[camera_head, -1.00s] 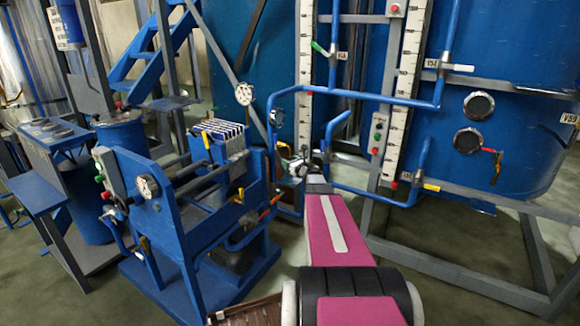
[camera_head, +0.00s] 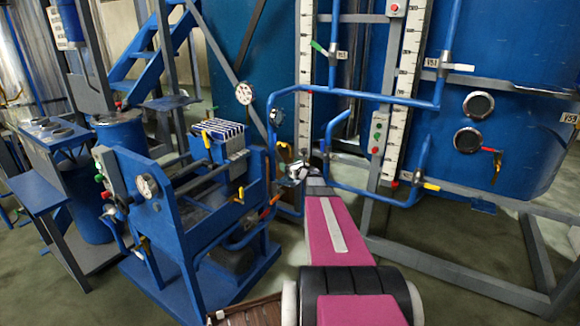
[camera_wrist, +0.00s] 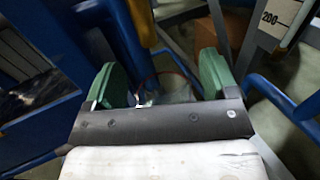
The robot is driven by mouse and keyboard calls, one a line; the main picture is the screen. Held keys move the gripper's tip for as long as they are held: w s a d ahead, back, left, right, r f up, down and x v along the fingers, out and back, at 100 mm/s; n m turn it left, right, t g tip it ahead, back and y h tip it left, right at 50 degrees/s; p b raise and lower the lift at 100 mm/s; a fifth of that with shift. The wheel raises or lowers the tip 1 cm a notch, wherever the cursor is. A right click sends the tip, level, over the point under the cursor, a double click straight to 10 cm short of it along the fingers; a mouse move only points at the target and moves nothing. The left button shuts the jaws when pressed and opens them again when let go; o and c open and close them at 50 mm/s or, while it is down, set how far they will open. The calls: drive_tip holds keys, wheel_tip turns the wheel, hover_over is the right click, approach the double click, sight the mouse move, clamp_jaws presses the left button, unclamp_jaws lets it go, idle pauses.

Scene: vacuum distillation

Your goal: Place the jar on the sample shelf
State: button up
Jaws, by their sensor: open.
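In the wrist view my gripper (camera_wrist: 163,78) is open, its two green fingers wide apart. A clear, round, jar-like thing (camera_wrist: 178,88) with a thin reddish rim shows between and beyond the fingers. It is dim, partly hidden by the gripper body, and I cannot tell how far off it is. In the head view my gripper (camera_head: 288,172) is small, at the far end of my arm, beside the blue press frame. A flat blue shelf (camera_head: 40,195) stands at the left; I cannot tell whether it is the sample shelf.
The blue press frame (camera_head: 178,225) with a gauge stands left of my arm. Blue pipes (camera_head: 350,97) and a white level scale (camera_head: 408,75) stand close behind my gripper. A large blue tank (camera_head: 520,120) fills the right. Open floor (camera_head: 450,235) lies at lower right.

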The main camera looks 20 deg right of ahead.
drive_tip(key=v, duration=1.2)
drive_tip(key=s+a+f+n+g+h, duration=0.2)
drive_tip(key=s+a+f+n+g, duration=0.3)
drive_tip(key=n, duration=1.1)
drive_tip(key=s+a+f+n+g+h, duration=0.2)
drive_tip(key=s+a+f+n+g, duration=0.3)
drive_tip(key=s+a+n+g, duration=0.7)
drive_tip(key=s+a+n, duration=0.5)
drive_tip(key=a, duration=0.4)
drive_tip(key=shift+a+f+h, duration=0.15)
drive_tip(key=shift+a+h, duration=0.15)
drive_tip(key=shift+a, duration=0.05)
